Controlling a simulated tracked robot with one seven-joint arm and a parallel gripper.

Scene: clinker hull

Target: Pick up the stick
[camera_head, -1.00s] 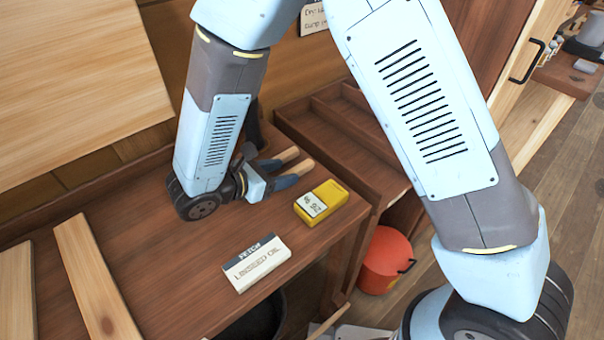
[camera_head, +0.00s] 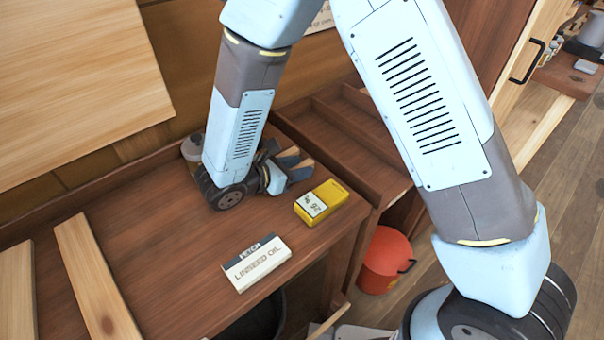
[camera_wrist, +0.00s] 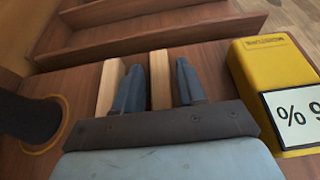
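Two pale wooden sticks lie on the brown bench, side by side. In the wrist view one stick (camera_wrist: 160,80) lies between my two dark blue fingers, and the other (camera_wrist: 107,86) lies just outside the left finger. My gripper (camera_wrist: 157,84) is open, with one finger on each side of the first stick and a visible gap to the right finger. In the head view my gripper (camera_head: 294,165) is low over the bench, and its fingers cover much of the sticks. I cannot tell how far the fingers reach down beside the stick.
A yellow box (camera_head: 321,203) stands close to the right of my gripper. A linseed oil box (camera_head: 256,262) lies nearer the front edge. A raised-edge compartment tray (camera_head: 345,135) is behind and right. A pale jar (camera_head: 190,146) is behind my arm. An orange bucket (camera_head: 384,262) stands below.

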